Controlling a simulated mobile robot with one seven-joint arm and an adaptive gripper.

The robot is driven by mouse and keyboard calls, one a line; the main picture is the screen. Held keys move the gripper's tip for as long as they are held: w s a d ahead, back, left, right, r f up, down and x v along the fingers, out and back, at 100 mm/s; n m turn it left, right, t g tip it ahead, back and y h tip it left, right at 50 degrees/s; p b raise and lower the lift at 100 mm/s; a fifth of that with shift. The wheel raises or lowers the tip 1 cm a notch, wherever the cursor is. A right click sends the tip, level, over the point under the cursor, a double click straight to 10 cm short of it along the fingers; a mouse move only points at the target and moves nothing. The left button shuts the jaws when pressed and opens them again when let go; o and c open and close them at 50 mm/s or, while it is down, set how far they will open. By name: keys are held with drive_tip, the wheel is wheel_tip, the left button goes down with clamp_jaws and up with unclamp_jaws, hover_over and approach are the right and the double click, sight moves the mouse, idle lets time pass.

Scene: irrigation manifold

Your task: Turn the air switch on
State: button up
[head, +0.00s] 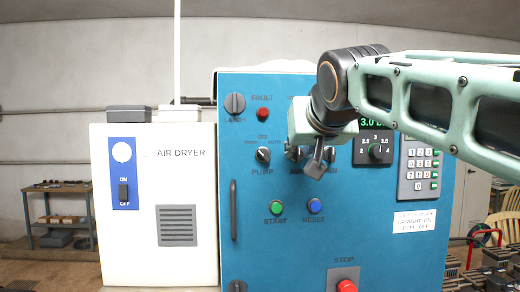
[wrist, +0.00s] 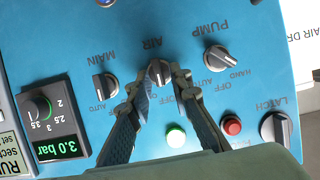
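The AIR knob (wrist: 158,72) is a grey rotary knob on the blue control panel, seen upside down in the wrist view under its AIR label. My gripper (wrist: 160,78) has its two fingers apart, one on each side of this knob. Whether either fingertip touches it, I cannot tell. The fingers hide part of the position lettering around the knob, so its setting is hard to read. In the head view my gripper (head: 314,168) is at the panel's middle row of knobs and hides much of the AIR knob.
The PUMP knob (wrist: 217,58) and the MAIN knob (wrist: 105,86) flank the AIR knob. A green START button (head: 277,208), a blue RESET button (head: 314,205) and a pressure dial (head: 378,151) are close by. A white AIR DRYER box (head: 150,240) with its own ON/OFF switch (head: 124,192) stands left.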

drive_tip(key=shift+s, duration=0.15)
clamp_jaws()
drive_tip(key=m, duration=0.1)
drive_tip(key=m+y+b, duration=0.2)
drive_tip(key=shift+d+f+m, duration=0.3)
drive_tip(key=shift+d, duration=0.1)
drive_tip(key=shift+d+m+t+y+b, duration=0.1)
drive_tip(key=shift+m+t+y+b, duration=0.2)
drive_tip(key=shift+m+y+b, duration=0.85)
drive_tip(key=shift+m, duration=0.25)
drive_tip(key=o, duration=0.5)
unclamp_jaws()
drive_tip(key=shift+o, duration=0.2)
